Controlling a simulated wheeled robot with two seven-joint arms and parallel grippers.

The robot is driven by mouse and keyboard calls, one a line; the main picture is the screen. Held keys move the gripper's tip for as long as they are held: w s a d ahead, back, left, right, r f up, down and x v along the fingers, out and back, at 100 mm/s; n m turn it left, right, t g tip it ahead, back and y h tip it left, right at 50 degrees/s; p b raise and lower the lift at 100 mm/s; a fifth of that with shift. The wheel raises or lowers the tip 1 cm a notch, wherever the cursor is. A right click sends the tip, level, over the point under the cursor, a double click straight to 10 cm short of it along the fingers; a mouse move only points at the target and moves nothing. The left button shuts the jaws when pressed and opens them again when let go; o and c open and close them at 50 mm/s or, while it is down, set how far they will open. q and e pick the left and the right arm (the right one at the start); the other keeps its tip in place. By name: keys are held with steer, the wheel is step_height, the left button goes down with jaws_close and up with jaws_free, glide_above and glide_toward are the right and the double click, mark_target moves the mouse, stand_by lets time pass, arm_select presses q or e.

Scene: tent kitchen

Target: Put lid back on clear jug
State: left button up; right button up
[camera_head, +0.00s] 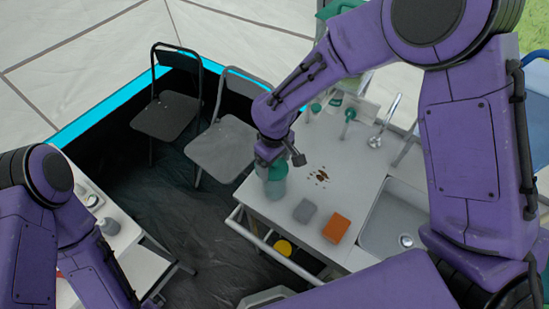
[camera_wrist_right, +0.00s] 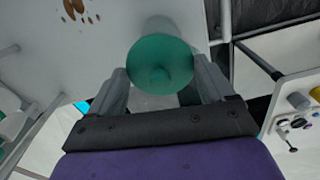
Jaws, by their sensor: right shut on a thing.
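The clear jug (camera_head: 276,188) stands upright near the left edge of the white counter, below my right gripper (camera_head: 280,160). The green round lid (camera_head: 275,171) is at the jug's top. In the right wrist view the lid (camera_wrist_right: 160,62) fills the space between the two fingers, its knob facing the camera, and part of the jug (camera_wrist_right: 158,24) shows behind it. My right gripper is shut on the lid. Whether the lid is fully seated on the rim cannot be told. My left arm enters at lower left, with its gripper out of view.
A grey sponge (camera_head: 305,211) and an orange sponge (camera_head: 336,227) lie on the counter (camera_head: 270,212) in front of brown crumbs (camera_head: 319,176). A sink (camera_head: 400,222) is at right. Two folding chairs (camera_head: 167,112) (camera_head: 222,150) stand to the left. A small table (camera_head: 125,238) is at lower left.

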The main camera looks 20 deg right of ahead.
steer(key=shift+s, duration=0.1)
stand_by(0.3)
steer(key=shift+r, duration=0.1)
steer(key=shift+p, duration=0.5)
steer(key=shift+f, duration=0.2)
stand_by(1.4)
steer(key=o, duration=1)
steer(key=shift+c, duration=0.2)
steer(key=shift+r, duration=0.15)
